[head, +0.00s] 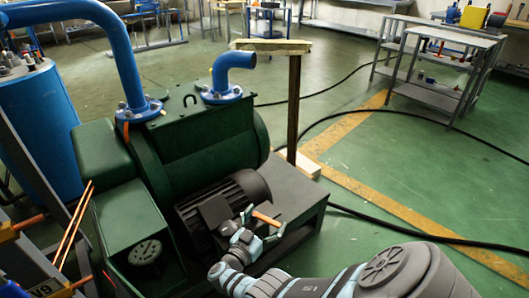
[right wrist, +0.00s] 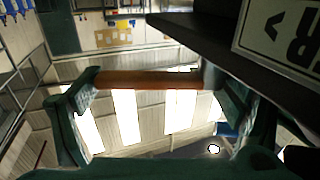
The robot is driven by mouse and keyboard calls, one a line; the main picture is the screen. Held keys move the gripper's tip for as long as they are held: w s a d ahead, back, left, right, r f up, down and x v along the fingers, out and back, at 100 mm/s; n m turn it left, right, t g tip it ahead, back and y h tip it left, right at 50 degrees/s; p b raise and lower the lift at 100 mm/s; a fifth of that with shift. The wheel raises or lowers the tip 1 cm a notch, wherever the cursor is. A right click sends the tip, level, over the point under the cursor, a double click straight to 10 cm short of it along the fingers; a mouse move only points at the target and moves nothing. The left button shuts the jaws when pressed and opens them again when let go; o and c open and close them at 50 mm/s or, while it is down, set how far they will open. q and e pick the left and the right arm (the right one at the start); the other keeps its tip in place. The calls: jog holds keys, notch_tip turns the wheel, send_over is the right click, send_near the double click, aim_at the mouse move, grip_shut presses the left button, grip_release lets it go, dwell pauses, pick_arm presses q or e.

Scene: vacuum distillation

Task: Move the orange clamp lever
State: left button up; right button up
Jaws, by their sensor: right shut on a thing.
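The orange clamp lever (head: 265,218) is a short orange bar beside the dark motor of the green pump, near the middle of the head view. My right gripper (head: 262,222) is shut on it. In the right wrist view the lever (right wrist: 150,79) lies across the gap between the two fingers of the right gripper (right wrist: 150,85), one finger at each end. I cannot tell what the lever is fixed to. My left gripper is not in view.
The green pump (head: 205,145) with blue pipes (head: 120,50) stands close on the left. A wooden post (head: 293,105) rises behind it. Black hoses (head: 420,230) cross the floor. A grey table (head: 440,85) stands at the back right. A dark panel (right wrist: 200,25) is near the gripper.

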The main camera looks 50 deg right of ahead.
aim_at(268, 218)
jog(key=o, duration=1.5)
jog(key=shift+s+d, duration=0.25)
jog(key=shift+w+a+r, duration=0.1)
jog(key=shift+a, duration=0.05)
jog(key=shift+w+r, duration=0.1)
jog(key=shift+r, duration=0.15)
notch_tip(268, 218, up, 10)
jog(key=shift+f, duration=0.25)
